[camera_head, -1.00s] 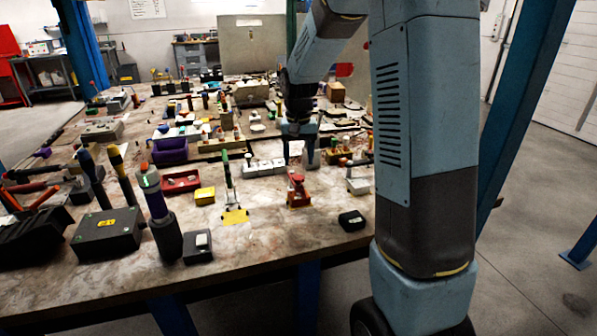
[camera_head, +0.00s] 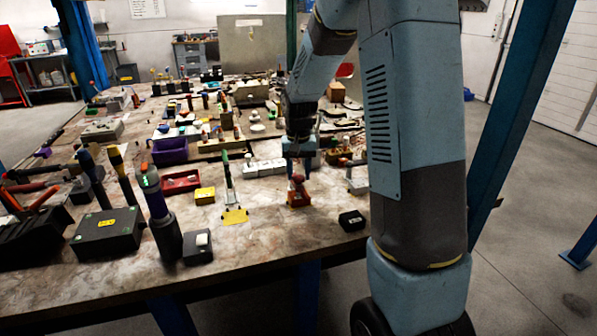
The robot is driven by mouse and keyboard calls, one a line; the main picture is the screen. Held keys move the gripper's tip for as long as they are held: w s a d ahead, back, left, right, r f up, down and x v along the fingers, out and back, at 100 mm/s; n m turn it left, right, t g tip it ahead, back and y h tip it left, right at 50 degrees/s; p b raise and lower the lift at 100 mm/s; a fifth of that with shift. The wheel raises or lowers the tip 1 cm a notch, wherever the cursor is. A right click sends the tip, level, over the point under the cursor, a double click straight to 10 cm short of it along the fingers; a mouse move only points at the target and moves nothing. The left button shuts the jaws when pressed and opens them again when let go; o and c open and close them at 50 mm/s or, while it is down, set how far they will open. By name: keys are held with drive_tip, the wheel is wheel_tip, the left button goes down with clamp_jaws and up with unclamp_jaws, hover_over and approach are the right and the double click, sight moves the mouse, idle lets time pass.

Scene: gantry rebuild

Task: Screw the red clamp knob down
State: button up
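A small red clamp with a red knob on top (camera_head: 298,179) stands upright near the front edge of the workbench, right of centre. Its red base (camera_head: 298,199) rests on the bench top. My gripper (camera_head: 299,166) points down directly above the knob, with its fingertips at or just over the knob's top. The fingers are small and dark here, so I cannot tell whether they touch the knob or how far apart they are.
A small black box (camera_head: 351,220) lies to the right near the edge. Bench top (camera_head: 270,235) in front of the clamp is bare.

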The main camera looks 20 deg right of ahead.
sight(299, 176)
drive_tip(key=c, duration=0.4)
drive_tip(key=shift+m, duration=2.2)
drive_tip(key=shift+c, duration=0.2)
drive_tip(key=o, duration=0.9)
wheel_tip(299, 176, up, 14)
drive_tip(key=shift+f, duration=0.1)
